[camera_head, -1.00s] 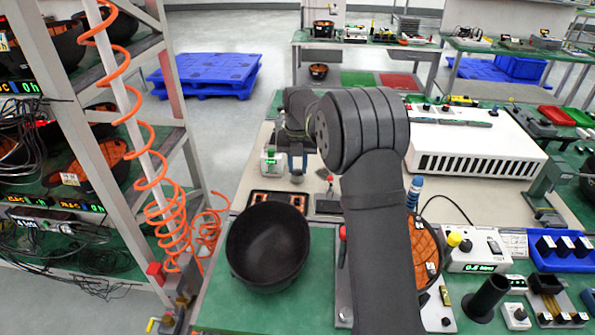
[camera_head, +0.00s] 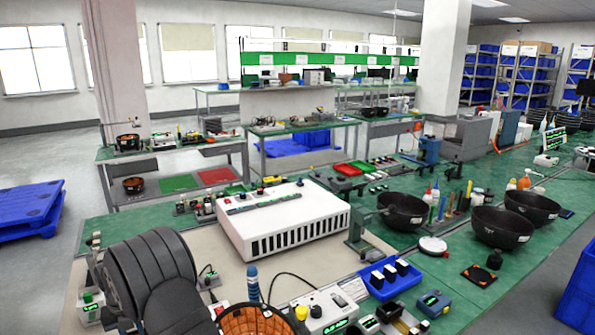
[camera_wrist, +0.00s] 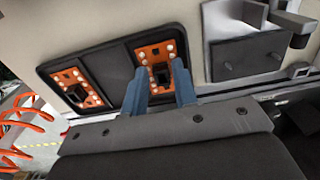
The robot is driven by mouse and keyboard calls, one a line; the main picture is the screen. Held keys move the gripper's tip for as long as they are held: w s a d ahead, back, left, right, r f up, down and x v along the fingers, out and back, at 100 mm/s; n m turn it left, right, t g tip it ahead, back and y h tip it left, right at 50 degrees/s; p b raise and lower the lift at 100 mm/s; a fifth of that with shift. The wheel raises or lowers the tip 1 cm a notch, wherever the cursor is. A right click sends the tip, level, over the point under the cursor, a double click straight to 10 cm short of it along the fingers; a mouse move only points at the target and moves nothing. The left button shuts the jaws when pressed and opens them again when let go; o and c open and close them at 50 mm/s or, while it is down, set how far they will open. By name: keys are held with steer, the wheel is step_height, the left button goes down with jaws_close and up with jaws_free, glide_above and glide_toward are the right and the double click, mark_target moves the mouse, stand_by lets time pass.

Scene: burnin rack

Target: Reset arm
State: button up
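In the wrist view my gripper (camera_wrist: 159,72) shows two blue-grey fingers, spread with a gap between them and nothing held. Beyond the fingers lies a black tray (camera_wrist: 103,64) with two orange plates in it, the left plate (camera_wrist: 78,87) and the right plate (camera_wrist: 158,62). The right plate shows between and beyond the fingertips. I cannot tell the exact height of the fingers above it.
A white slotted box (camera_head: 283,218) stands behind and right of the arm. An orange coiled hose (camera_wrist: 25,125) hangs left in the wrist view.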

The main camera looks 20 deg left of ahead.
steer(key=shift+r, duration=1.65)
steer(key=shift+r, duration=3.95)
step_height(320, 180, down, 12)
steer(key=shift+r, duration=0.1)
steer(key=r, duration=0.3)
steer(key=d+r, duration=0.1)
steer(key=r, duration=0.1)
steer(key=shift+w, duration=0.35)
steer(key=w+d+r+m, duration=0.4)
steer(key=w+d+m, duration=0.1)
steer(key=d+m, duration=0.45)
steer(key=w+d+r+m, duration=0.3)
steer(key=w+d+m, duration=0.2)
steer(key=d+m, duration=0.4)
steer(key=shift+s+a+f+n, duration=0.15)
steer(key=shift+s+a+f, duration=0.05)
steer(key=shift+a+f, duration=0.5)
steer(key=shift+s+a+f+n, duration=0.1)
steer(key=shift+s+a+f, duration=0.1)
steer(key=shift+a+f, duration=0.45)
